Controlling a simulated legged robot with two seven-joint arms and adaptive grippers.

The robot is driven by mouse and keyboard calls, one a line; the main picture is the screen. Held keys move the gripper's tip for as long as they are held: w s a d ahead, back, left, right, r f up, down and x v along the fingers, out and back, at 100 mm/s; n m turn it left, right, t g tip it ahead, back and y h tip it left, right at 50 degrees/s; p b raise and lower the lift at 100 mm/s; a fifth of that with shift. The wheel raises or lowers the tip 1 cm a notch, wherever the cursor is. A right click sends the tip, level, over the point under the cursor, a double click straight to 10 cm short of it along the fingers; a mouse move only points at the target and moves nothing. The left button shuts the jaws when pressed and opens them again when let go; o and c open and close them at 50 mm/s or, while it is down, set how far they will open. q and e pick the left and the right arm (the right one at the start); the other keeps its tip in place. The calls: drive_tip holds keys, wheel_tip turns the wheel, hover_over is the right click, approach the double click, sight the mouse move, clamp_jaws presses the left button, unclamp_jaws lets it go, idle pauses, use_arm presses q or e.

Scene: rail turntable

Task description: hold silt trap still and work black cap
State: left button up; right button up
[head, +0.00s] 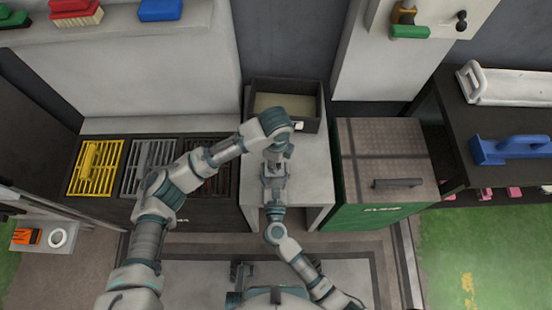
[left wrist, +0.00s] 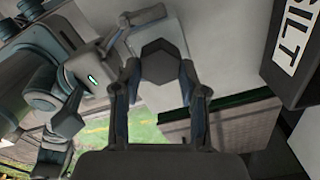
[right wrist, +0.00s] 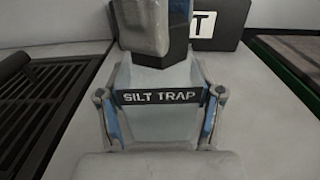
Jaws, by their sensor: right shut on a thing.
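The silt trap (right wrist: 160,112) is a pale body with a black "SILT TRAP" label, upright on the grey bench. My right gripper (right wrist: 160,125) is shut on it, one finger on each side. The black cap (left wrist: 165,62) is a dark hexagon on top of the trap. My left gripper (left wrist: 163,75) is over the cap from above, its fingers open on either side of it; I cannot tell whether they touch it. In the head view my left gripper (head: 277,150) and right gripper (head: 273,178) meet over the bench and hide most of the trap and cap.
A dark open bin (head: 256,86) marked "SILT" stands behind the trap, close to my left arm. Grates (head: 97,168) lie left of the bench. A green chest (head: 385,160) with a handled lid stands right. Bare bench (head: 318,178) shows beside the grippers.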

use_arm(q)
drive_tip(key=o, duration=0.4)
drive_tip(key=shift+c, duration=0.2)
drive_tip(key=shift+r, duration=0.1)
wheel_tip(320, 180, up, 12)
use_arm(e)
drive_tip(key=o, duration=1.8)
drive_tip(key=shift+c, duration=0.2)
drive_tip(key=shift+s, duration=0.1)
